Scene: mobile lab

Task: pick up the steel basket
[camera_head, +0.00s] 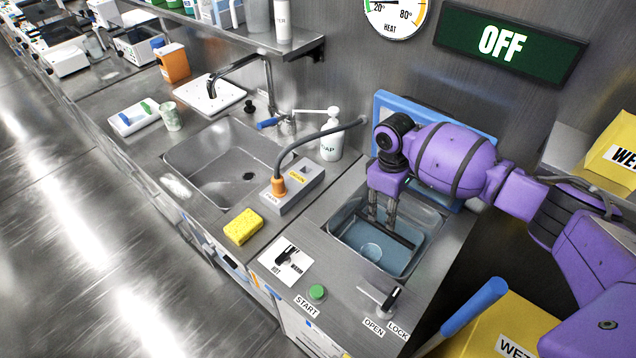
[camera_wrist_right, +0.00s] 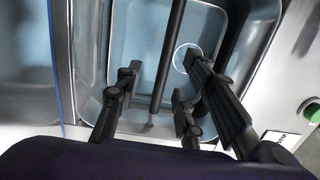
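My right gripper (camera_head: 381,216) points down into the bluish sink-like bath (camera_head: 345,232) at the right of the counter. In the right wrist view its dark fingers (camera_wrist_right: 158,92) are apart, with a slim dark bar (camera_wrist_right: 170,55) running between them. The bar also shows in the head view (camera_head: 398,237), across the bath. It looks like the steel basket's handle, but I cannot clearly tell the basket's body from the bath walls. A round ring (camera_wrist_right: 187,58) lies low in the bath. I see no firm contact on the bar. My left gripper is out of view.
A blue-framed panel (camera_head: 382,104) stands behind the bath. A lever (camera_head: 390,299) and green START button (camera_head: 317,292) sit in front. Left are a grey box with a hose (camera_head: 294,187), a yellow sponge (camera_head: 243,226), a soap bottle (camera_head: 331,138) and an empty sink (camera_head: 215,165).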

